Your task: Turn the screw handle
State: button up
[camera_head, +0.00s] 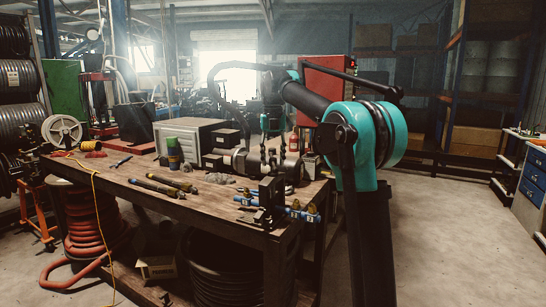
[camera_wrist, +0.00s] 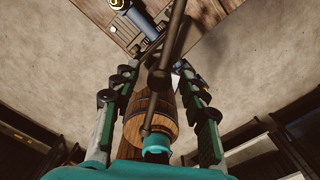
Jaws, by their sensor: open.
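A dark bar that looks like the screw handle (camera_wrist: 168,60) shows in the wrist view, running from the top down between the fingers; contact cannot be told. My gripper (camera_wrist: 154,72) is open, its two green and black fingers spread on either side of this bar. In the head view my gripper (camera_head: 273,163) hangs down near the right end of the workbench. A dark clamp-like device (camera_head: 270,194) with blue fittings (camera_head: 302,211) stands at the bench's front right corner. The handle cannot be made out clearly in the head view.
The wooden workbench (camera_head: 215,208) carries a grey box (camera_head: 185,137), dark rods (camera_head: 160,186) and a green-topped container (camera_head: 174,153). A wooden barrel-like object (camera_wrist: 150,120) shows below my fingers in the wrist view.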

notch_tip(320, 180, up, 12)
dwell(0.6)
jog(key=shift+c, duration=0.6)
